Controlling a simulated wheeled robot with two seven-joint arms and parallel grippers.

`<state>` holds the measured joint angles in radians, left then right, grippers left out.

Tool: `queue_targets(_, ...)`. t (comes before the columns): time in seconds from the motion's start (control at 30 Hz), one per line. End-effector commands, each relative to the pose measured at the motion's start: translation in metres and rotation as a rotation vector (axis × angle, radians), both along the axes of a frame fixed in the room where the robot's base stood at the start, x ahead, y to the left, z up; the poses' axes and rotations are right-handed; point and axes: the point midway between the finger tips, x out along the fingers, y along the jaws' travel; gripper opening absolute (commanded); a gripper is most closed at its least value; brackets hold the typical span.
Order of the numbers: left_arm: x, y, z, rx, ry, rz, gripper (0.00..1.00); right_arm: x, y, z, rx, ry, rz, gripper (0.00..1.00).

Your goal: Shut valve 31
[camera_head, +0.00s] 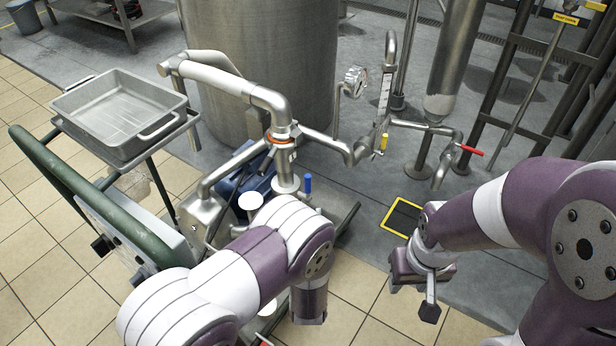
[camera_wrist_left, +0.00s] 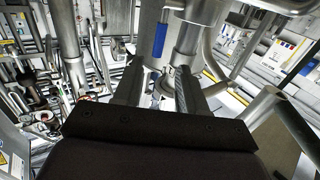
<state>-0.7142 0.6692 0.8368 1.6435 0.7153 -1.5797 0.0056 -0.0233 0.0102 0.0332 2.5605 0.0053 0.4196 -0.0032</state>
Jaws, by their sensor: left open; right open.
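Several lever valves show, and I cannot read a number 31 on any of them. A blue valve handle (camera_head: 308,183) stands upright beside the pump pipework. A yellow handle (camera_head: 384,141) hangs on the pipe by the tank. A red handle (camera_head: 471,150) sticks out sideways farther right. In the left wrist view a blue handle (camera_wrist_left: 160,38) hangs ahead of my left gripper (camera_wrist_left: 160,92), whose fingers are apart with nothing seen held. In the head view my left arm hides most of that gripper. My right gripper (camera_head: 416,288) is open and empty above the floor, away from the handles.
A large steel tank (camera_head: 262,60) stands behind the pipes. A yellow-edged dark floor plate (camera_head: 403,218) lies near my right gripper. Tiled floor is clear at front left.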

Motion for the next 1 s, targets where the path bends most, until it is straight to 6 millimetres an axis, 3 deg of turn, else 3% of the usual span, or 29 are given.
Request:
queue_targets(0.2, 0.055, 0.001, -0.005, -0.002, -0.002, 0.004, 0.41, 0.000, 0.000, -0.022, 0.000, 0.000, 0.000, 0.43)
queue_targets(0.4, 0.098, 0.001, -0.003, -0.001, 0.000, 0.001, 0.41, 0.000, 0.000, -0.034, 0.000, 0.000, 0.000, 0.43)
queue_targets(0.57, 0.113, 0.000, -0.001, 0.000, 0.001, -0.001, 0.41, 0.000, 0.000, -0.037, 0.000, 0.000, 0.000, 0.43)
queue_targets(0.83, 0.115, 0.000, 0.000, 0.001, 0.003, -0.002, 0.41, 0.000, 0.000, -0.036, 0.000, 0.000, 0.000, 0.43)
queue_targets(0.97, 0.115, 0.000, 0.000, 0.001, 0.003, -0.001, 0.00, 0.000, 0.000, -0.036, 0.000, 0.000, 0.000, 0.43)
queue_targets(1.0, 0.115, 0.000, 0.000, 0.001, 0.003, -0.001, 0.00, 0.000, 0.000, -0.036, 0.000, 0.000, 0.000, 0.43)
